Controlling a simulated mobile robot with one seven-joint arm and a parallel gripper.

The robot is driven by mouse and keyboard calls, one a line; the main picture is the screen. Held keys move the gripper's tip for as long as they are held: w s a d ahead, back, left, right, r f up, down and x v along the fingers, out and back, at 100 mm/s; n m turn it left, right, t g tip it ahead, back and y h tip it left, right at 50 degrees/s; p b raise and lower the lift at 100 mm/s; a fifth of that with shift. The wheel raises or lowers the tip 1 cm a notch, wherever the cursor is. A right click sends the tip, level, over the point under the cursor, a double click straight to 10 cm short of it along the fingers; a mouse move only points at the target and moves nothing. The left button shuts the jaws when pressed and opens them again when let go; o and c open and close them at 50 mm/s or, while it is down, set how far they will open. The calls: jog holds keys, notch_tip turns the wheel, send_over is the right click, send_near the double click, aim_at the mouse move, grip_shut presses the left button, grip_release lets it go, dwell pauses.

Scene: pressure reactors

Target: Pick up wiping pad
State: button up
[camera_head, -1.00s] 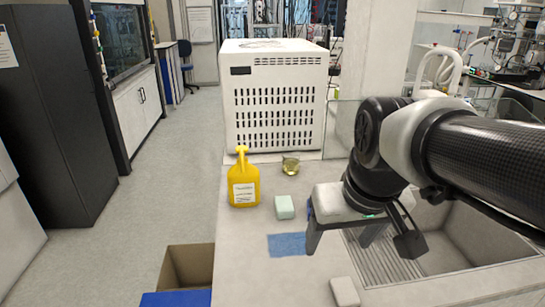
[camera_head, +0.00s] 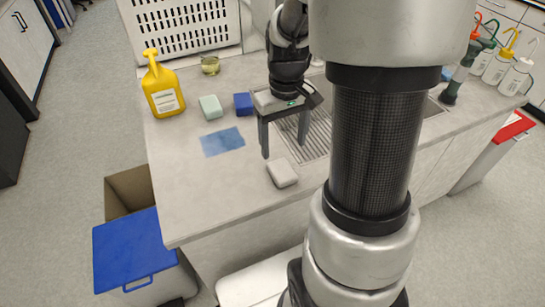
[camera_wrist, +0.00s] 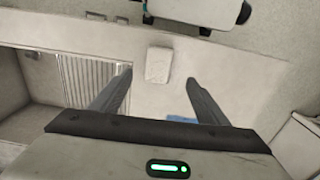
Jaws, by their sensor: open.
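A small white pad (camera_head: 282,172) lies flat on the grey counter near its front edge. In the wrist view the pad (camera_wrist: 158,65) shows ahead of the fingertips, roughly in line with the gap between them. A flat blue cloth (camera_head: 222,141) lies to the left of my gripper; which of these is the wiping pad I cannot tell for certain. My gripper (camera_head: 284,150) is open and empty, fingers pointing down, above the counter by the sink's drainboard.
A pale green block (camera_head: 210,107), a blue block (camera_head: 243,103), a yellow bottle (camera_head: 163,88) and a small glass beaker (camera_head: 210,65) stand behind. The ribbed drainboard (camera_head: 318,138) lies right of the gripper. A blue-lidded bin (camera_head: 130,248) stands on the floor left of the counter.

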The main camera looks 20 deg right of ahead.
send_over(284, 172)
jog(key=f, duration=0.5)
jog(key=shift+w+a+f+b, duration=0.1)
jog(key=shift+w+a+b, duration=0.1)
jog(key=shift+b, duration=0.1)
jog(key=shift+s+d+f+b, duration=0.1)
jog(key=shift+f+b, duration=0.15)
jog(key=shift+f, duration=1.1)
jog(key=shift+s+d+f+b, duration=0.1)
jog(key=shift+f+b, duration=0.1)
jog(key=shift+f, duration=1.15)
jog(key=shift+c, duration=0.5)
jog(key=c, duration=1)
